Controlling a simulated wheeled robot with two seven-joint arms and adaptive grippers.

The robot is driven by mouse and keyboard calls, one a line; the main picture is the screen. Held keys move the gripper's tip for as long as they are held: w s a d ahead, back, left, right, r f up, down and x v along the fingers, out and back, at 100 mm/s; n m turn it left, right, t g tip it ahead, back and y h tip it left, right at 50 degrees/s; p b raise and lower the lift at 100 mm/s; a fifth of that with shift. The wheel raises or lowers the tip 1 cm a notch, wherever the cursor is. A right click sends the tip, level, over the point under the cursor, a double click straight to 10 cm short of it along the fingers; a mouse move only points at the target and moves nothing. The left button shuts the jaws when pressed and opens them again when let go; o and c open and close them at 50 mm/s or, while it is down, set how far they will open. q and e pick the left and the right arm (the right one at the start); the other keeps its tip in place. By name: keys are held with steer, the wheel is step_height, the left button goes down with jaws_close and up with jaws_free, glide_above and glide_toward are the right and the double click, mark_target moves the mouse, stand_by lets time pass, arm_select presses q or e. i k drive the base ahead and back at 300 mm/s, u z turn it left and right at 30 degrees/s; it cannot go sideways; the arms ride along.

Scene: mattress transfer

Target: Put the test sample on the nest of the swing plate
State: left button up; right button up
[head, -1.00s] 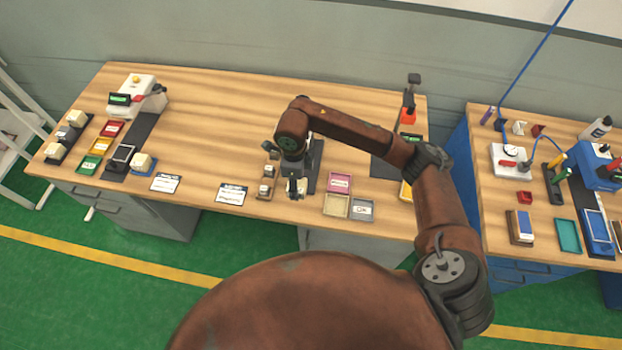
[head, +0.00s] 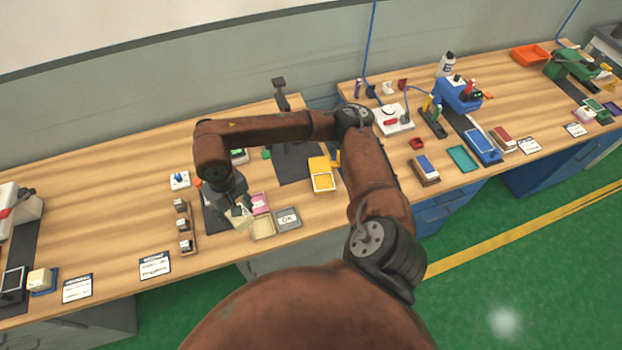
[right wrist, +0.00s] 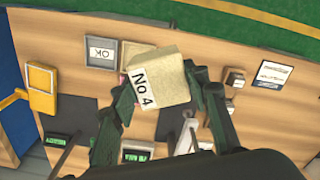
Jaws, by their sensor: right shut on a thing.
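My right gripper (head: 238,211) is over the middle of the wooden bench, just left of a group of small trays. In the right wrist view, my right gripper (right wrist: 163,92) is shut on a beige block (right wrist: 168,72) with a white label reading "No 4". The block sits between the two dark fingers, tilted in the picture. It looks like the test sample. In the head view it is small and partly hidden by the gripper. I cannot make out which fixture carries the swing plate or its nest. My left gripper is not in view.
A wooden rack (head: 187,236) with small blocks stands left of the gripper. To the right lie a pink tray (head: 261,202), a beige tray (head: 262,231) and a grey "OK" tray (head: 288,219).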

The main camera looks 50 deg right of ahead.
mark_target(324, 181)
steer(key=u, duration=2.3)
steer(key=k, duration=2.3)
steer(key=z, duration=1.4)
steer(key=i, duration=0.5)
steer(key=u, duration=0.05)
